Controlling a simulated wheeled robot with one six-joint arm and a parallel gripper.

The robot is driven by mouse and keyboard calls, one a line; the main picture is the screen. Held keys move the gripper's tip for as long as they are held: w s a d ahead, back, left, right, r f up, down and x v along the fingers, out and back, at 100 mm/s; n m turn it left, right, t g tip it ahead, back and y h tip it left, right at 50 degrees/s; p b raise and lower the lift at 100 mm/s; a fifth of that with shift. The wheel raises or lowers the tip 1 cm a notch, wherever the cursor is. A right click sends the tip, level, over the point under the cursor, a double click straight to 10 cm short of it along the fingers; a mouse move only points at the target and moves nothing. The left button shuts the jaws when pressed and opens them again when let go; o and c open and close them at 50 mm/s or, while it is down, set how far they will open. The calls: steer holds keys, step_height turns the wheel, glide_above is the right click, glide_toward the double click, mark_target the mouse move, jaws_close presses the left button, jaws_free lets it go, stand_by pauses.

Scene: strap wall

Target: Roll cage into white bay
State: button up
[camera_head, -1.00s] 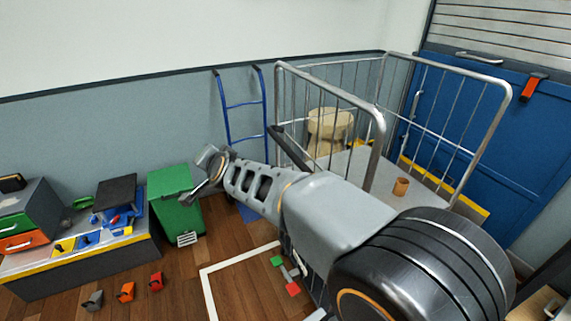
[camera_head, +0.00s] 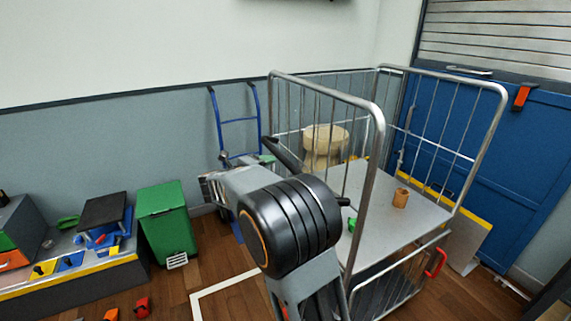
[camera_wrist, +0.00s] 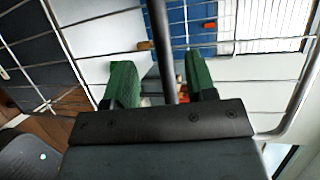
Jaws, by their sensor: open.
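The roll cage (camera_head: 372,240) is a grey metal wire cage with a pale deck, standing at right centre. A dark handle bar (camera_head: 284,153) runs along its left side, partly hidden by my arm. A white floor outline (camera_head: 222,286), the bay, shows left of the cage, partly hidden by my arm. In the wrist view my gripper (camera_wrist: 162,88) is open, its green fingers on either side of the dark bar (camera_wrist: 160,40). I cannot tell whether either finger touches the bar. In the head view the fingers are mostly hidden behind my wrist.
A brown cup (camera_head: 401,198) is on the cage deck. A red handle (camera_head: 436,263) is on its lower front gate. A green bin (camera_head: 167,222), a workbench (camera_head: 75,282) and a blue hand truck (camera_head: 240,120) stand left. A blue door (camera_head: 500,150) is behind right.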

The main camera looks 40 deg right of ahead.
mark_target(283, 163)
steer(key=x, duration=0.9)
steer(key=shift+w+d, duration=0.1)
steer(key=shift+d, duration=0.1)
jaws_close()
